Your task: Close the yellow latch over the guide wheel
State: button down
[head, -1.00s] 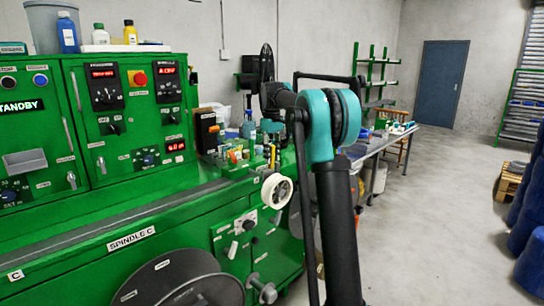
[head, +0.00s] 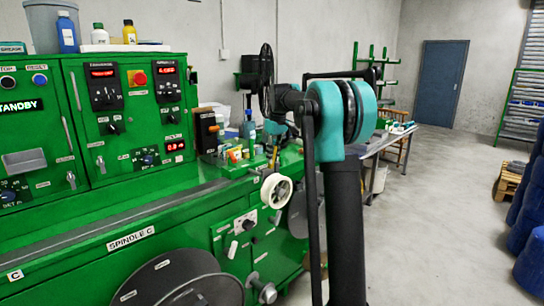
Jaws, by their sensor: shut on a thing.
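The white guide wheel (head: 276,190) stands on the front of the green machine, near its right end. A thin yellow piece, which looks like the yellow latch (head: 273,161), stands upright just above the wheel. My gripper (head: 274,146) is small and dark in the head view, below the teal wrist, pointing down at the top of the yellow piece. It looks shut on the yellow latch. The fingertips and the exact contact are too small to make out.
A large grey reel (head: 170,280) is below.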

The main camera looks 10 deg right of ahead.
aim_at(272, 168)
jog(key=t+y, duration=0.1)
jog(key=s+d+t+y, duration=0.1)
jog(key=shift+s+f+t, duration=0.25)
jog(key=shift+f+t, duration=0.15)
jog(key=t+y, duration=0.1)
jog(key=s+f+t+y, duration=0.1)
jog(key=t, duration=0.1)
jog(key=shift+d, duration=0.4)
jog(key=t, duration=0.1)
jog(key=f+t+y, duration=0.1)
jog(key=t+y, duration=0.1)
jog(key=shift+s+d+f, duration=0.25)
jog(key=shift+f, duration=0.1)
jog(key=shift+s+f+t+y, duration=0.1)
jog(key=shift+f+t+y, duration=0.4)
jog(key=shift+t+y, duration=0.3)
jog(key=shift+f+t+y, duration=0.45)
jog(key=shift+t+y, duration=0.15)
jog(key=shift+t, duration=0.3)
jog(key=c, duration=1.4)
grip_release()
